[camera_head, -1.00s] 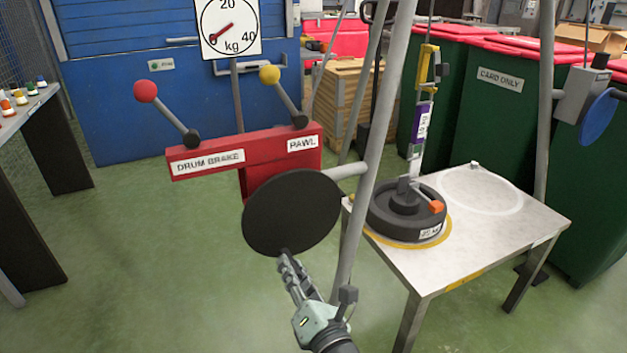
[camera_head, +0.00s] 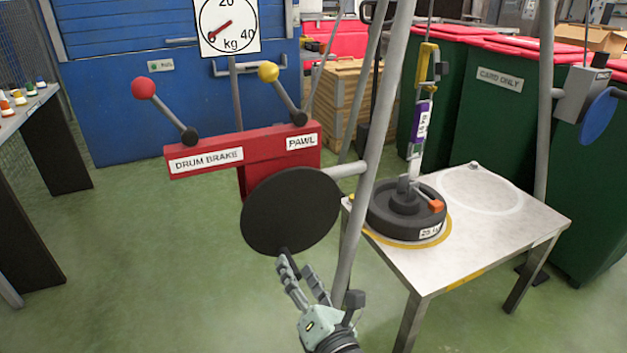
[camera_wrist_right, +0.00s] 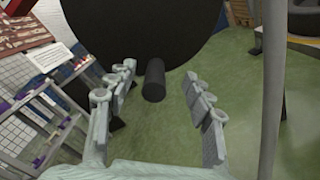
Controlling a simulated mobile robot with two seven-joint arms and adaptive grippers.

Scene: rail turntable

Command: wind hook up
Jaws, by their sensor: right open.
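A yellow hook (camera_head: 428,65) hangs at the upper right, with a purple-labelled link (camera_head: 421,120) below it. The link reaches down to a black round weight (camera_head: 400,222) on the table, beside an orange-tipped lever (camera_head: 436,206). A black crank disc (camera_head: 290,211) stands at the middle, and its short black handle (camera_wrist_right: 155,80) shows in the right wrist view. My right gripper (camera_head: 302,268) is open at the disc's lower edge. Its fingers (camera_wrist_right: 160,90) lie to either side of the handle's end, with gaps. My left gripper is out of view.
A red box has levers labelled drum brake (camera_head: 165,112) and pawl (camera_head: 283,94). A kg dial (camera_head: 228,25) stands behind it. A grey frame leg (camera_head: 371,150) rises just right of the disc. A metal table (camera_head: 500,235) is at the right.

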